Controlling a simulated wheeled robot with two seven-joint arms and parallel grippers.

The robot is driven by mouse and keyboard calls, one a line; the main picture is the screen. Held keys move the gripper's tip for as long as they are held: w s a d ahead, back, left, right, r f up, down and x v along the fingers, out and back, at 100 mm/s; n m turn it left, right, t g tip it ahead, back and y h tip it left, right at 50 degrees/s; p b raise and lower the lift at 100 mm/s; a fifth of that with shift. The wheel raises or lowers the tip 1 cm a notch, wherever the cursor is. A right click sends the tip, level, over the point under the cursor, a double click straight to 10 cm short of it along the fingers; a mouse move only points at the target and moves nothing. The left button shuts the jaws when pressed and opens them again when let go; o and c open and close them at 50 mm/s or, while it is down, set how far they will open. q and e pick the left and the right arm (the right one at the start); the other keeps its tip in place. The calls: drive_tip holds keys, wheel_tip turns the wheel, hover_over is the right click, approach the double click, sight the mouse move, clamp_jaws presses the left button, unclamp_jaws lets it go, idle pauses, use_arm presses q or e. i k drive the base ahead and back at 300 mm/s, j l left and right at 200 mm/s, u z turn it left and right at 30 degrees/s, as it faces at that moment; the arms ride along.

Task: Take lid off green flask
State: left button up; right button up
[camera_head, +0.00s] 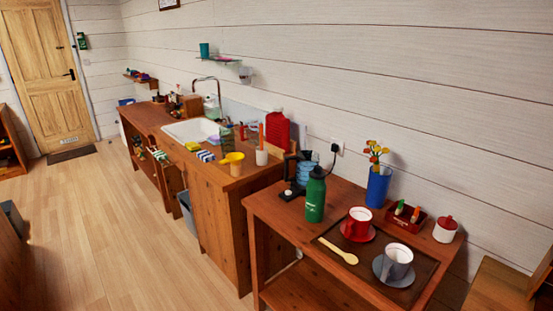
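The green flask (315,199) stands upright near the left front edge of the small wooden side table. Its dark lid (318,172) sits on top of it. Neither of my grippers shows in this view.
The wooden floor (110,230) to the left is clear.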

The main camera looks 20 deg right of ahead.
sight(317, 174)
drive_tip(key=i+u, duration=0.15)
drive_tip(key=i, duration=1.4)
